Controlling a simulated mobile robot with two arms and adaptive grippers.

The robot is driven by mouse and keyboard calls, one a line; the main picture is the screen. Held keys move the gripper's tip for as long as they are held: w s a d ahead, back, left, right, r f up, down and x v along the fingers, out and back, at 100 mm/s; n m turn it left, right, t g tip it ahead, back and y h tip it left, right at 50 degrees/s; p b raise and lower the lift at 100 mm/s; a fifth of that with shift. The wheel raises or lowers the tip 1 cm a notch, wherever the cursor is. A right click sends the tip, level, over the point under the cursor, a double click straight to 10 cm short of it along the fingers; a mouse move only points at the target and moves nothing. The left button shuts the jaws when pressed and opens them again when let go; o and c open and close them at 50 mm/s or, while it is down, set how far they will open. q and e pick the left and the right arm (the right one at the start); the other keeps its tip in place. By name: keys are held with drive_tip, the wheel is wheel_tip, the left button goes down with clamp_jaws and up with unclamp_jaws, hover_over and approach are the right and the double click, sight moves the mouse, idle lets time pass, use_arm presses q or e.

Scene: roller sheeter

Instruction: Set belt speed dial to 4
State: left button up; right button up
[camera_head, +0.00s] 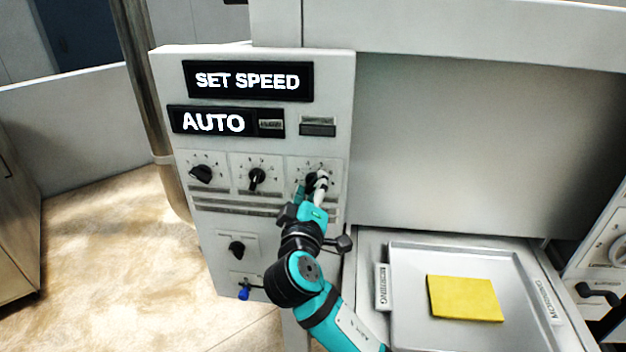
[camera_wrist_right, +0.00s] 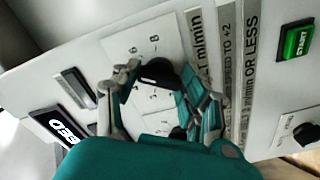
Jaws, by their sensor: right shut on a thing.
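The control panel (camera_head: 225,120) has a row of three black dials on white number plates. My right gripper (camera_head: 315,186) is at the rightmost dial (camera_head: 316,177), its fingers on both sides of the knob and shut on it. In the right wrist view the black knob (camera_wrist_right: 157,72) sits between the two fingers of my gripper (camera_wrist_right: 158,88), with numbers such as 6 and 8 on its plate. The fingers partly hide the dial, and I cannot read its setting or name. My left gripper is not in view.
Displays read "SET SPEED" (camera_head: 248,81) and "AUTO" (camera_head: 213,122). The left dial (camera_head: 201,173) and middle dial (camera_head: 256,178) are close by. A lower knob (camera_head: 237,248) and a green START button (camera_wrist_right: 296,41) are on the panel. A tray (camera_head: 410,300) with a yellow slab (camera_head: 465,299) lies right.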

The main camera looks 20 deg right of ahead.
drive_tip(key=n+p, duration=0.4)
drive_tip(key=n, duration=0.1)
drive_tip(key=shift+r+n, duration=0.2)
drive_tip(key=shift+n, duration=0.1)
drive_tip(key=n+p, duration=0.1)
drive_tip(key=n, duration=0.1)
drive_tip(key=shift+f+n, duration=0.1)
drive_tip(key=shift+n, duration=1.4)
drive_tip(key=shift+f, duration=0.1)
drive_tip(key=o, duration=1.2)
drive_tip(key=shift+c, duration=0.2)
drive_tip(key=v, duration=1.2)
drive_tip(key=shift+a, duration=0.1)
